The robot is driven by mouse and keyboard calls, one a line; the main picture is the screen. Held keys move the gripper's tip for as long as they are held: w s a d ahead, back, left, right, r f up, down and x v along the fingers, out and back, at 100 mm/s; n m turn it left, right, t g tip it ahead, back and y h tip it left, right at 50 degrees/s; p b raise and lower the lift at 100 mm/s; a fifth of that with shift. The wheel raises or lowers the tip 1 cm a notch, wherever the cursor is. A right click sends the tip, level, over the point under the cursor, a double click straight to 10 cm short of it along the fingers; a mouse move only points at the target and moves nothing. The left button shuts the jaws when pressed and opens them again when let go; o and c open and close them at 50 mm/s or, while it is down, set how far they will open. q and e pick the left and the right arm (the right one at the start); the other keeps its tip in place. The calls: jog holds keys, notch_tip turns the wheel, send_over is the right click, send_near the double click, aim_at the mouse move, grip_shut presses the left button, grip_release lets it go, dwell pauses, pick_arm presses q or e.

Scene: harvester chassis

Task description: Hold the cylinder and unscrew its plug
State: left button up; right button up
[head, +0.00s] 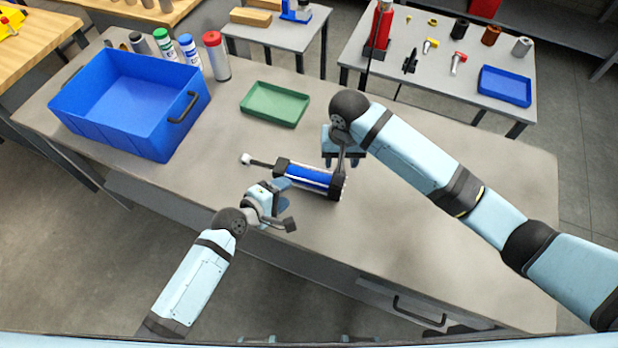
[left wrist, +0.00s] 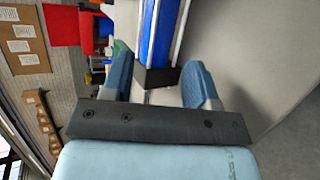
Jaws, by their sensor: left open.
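The cylinder (head: 309,178) is blue with black ends and lies on the grey workbench. Its thin rod points left and ends in a white tip (head: 246,159). My left gripper (head: 284,197) is open, close to the cylinder's near left side. In the left wrist view its two blue fingers stand apart (left wrist: 160,85), with the cylinder's black end and blue body (left wrist: 160,40) beyond them. My right gripper (head: 343,160) is above the cylinder's right end, its fingers apart and partly hidden by its own wrist parts. I cannot make out the plug.
A blue crate (head: 105,125) stands at the left of the bench, with several capped bottles (head: 190,50) behind it. A green tray (head: 274,104) lies behind the cylinder. The bench's right part is clear. Side tables with parts stand behind.

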aim_at(302, 181)
pick_arm(q)
jog(key=x, duration=0.9)
jog(key=shift+c, duration=0.3)
grip_shut()
pick_arm(e)
jog(key=shift+w+a+r+m, duration=0.25)
jog(key=shift+a+m, duration=0.2)
jog(key=shift+m, duration=0.25)
jog(key=shift+a+r+m, duration=0.15)
jog(key=shift+a+m, duration=0.05)
jog(key=shift+m, duration=0.5)
jog(key=m, duration=0.2)
jog(key=shift+m, duration=0.3)
jog(key=m, duration=0.1)
jog(key=d+f+m, duration=0.1)
jog(key=m, duration=0.1)
jog(key=shift+s+d, duration=0.1)
jog(key=shift+s, duration=0.1)
jog(key=shift+m, duration=0.3)
jog(key=shift+f, duration=3.9)
